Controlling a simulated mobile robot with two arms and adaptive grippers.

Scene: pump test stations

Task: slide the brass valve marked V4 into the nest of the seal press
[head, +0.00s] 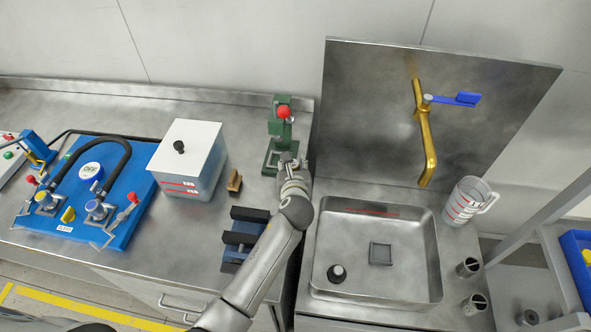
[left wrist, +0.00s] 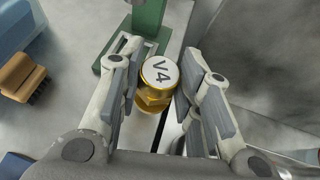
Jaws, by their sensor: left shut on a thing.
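The brass valve marked V4 (left wrist: 157,83) is upright between the fingers of my left gripper (left wrist: 164,85) in the left wrist view, its white round label facing up. In the head view my left gripper (head: 289,162) is at the front of the green seal press (head: 277,130), which has a red knob, and it hides the valve. In the left wrist view the foot of the press (left wrist: 107,66) lies just beyond the valve. The nest is mostly hidden, and I cannot tell whether the valve touches it. My right gripper is not in view.
A wooden brush (head: 235,182) lies left of my gripper, beside a white-lidded tank (head: 190,160). A dark vise-like fixture (head: 240,238) stands close to my left arm. A steel sink (head: 335,285) is on the right. A blue pump board (head: 125,205) is at the left.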

